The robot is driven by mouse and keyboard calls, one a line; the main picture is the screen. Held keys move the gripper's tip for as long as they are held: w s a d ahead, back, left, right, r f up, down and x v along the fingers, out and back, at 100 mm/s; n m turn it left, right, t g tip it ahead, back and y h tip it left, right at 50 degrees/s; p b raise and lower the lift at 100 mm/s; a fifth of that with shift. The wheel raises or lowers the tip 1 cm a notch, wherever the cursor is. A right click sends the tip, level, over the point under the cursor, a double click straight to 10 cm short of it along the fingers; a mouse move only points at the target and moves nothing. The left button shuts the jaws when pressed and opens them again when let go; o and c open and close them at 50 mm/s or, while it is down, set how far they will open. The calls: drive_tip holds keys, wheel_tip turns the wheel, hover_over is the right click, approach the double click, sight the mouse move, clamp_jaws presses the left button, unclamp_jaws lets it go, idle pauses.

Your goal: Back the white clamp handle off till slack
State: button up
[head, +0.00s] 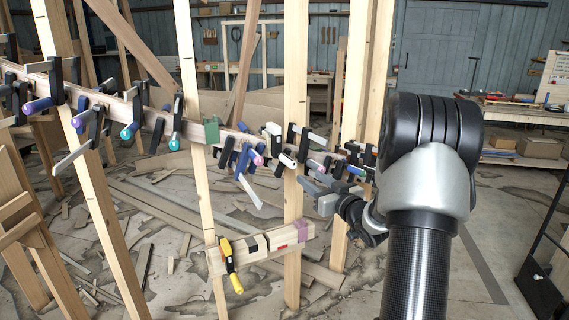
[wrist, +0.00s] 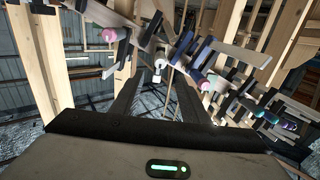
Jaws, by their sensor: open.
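A row of bar clamps grips the long curved wooden stringer (head: 150,112). My gripper (head: 309,184) is open, a little below and right of that handle, pointing left. In the wrist view its two dark fingers (wrist: 160,88) are spread with nothing held between them.
A white-topped clamp (head: 272,134) and a blue clamp (head: 244,164) crowd the left side. More dark clamps (head: 350,160) stand close on the right. Upright posts (head: 296,80) stand nearby. A lower wooden block with a yellow clamp (head: 230,264) is below. Scraps litter the floor.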

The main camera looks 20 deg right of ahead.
sight(287, 161)
drive_tip(key=w, duration=0.5)
drive_tip(key=w+a, duration=0.1)
drive_tip(key=w, duration=0.9)
drive_tip(key=shift+w+a, duration=0.25)
drive_tip(key=shift+w, duration=0.15)
clamp_jaws()
drive_tip(key=shift+f+n+b, duration=0.1)
drive_tip(key=shift+n+b, duration=0.2)
drive_tip(key=shift+b, duration=0.2)
